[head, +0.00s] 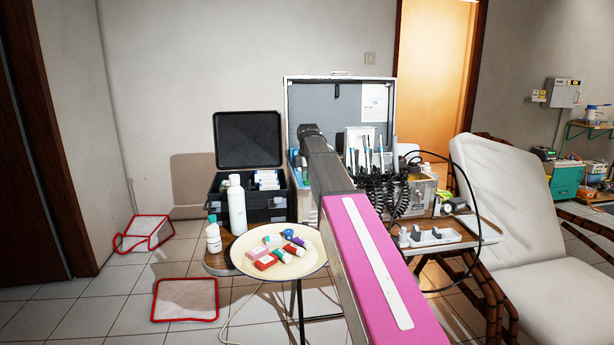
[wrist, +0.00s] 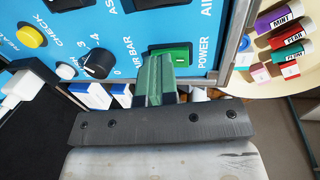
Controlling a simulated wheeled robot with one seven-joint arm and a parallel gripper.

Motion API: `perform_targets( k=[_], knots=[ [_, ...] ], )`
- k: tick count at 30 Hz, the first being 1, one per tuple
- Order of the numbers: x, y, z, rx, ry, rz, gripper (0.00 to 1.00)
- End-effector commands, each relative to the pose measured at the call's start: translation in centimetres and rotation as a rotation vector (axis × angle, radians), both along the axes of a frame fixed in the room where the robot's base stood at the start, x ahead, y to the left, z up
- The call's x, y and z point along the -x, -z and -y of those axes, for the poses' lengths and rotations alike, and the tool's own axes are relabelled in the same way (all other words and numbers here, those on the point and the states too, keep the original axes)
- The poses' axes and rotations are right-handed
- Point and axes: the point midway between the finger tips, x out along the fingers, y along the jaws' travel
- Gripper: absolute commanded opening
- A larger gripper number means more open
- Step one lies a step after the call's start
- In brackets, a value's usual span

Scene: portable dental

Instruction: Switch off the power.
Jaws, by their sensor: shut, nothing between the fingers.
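The green power switch (wrist: 181,59) sits in a dark frame on the blue control panel (wrist: 148,24), beside the word POWER in the wrist view. My gripper (wrist: 158,62) has its green fingers together with nothing between them. The fingertips are right at the switch's left part and cover some of it. I cannot tell whether they touch it. In the head view the open dental case (head: 293,105) stands on the table, and my arm hides the panel and the switch.
A black knob (wrist: 98,63) and a yellow button (wrist: 31,35) are left of the switch. A cream plate (head: 247,264) holds several small coloured tubes. White bottles (head: 236,207) stand beside it. Black coiled hoses (head: 383,190) hang right of my arm, near a reclining chair (head: 500,185).

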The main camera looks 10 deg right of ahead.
Motion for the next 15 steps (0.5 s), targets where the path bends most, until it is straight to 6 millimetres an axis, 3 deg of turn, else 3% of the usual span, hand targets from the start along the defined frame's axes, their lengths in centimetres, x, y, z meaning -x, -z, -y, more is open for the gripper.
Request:
perform_targets(
  k=[1,15],
  knots=[
    [-0.32,0.79,0.0,0.0,0.0,-0.003,0.0],
    [0.21,1.1,0.0,0.0,0.0,-0.005,0.0]
  ],
)
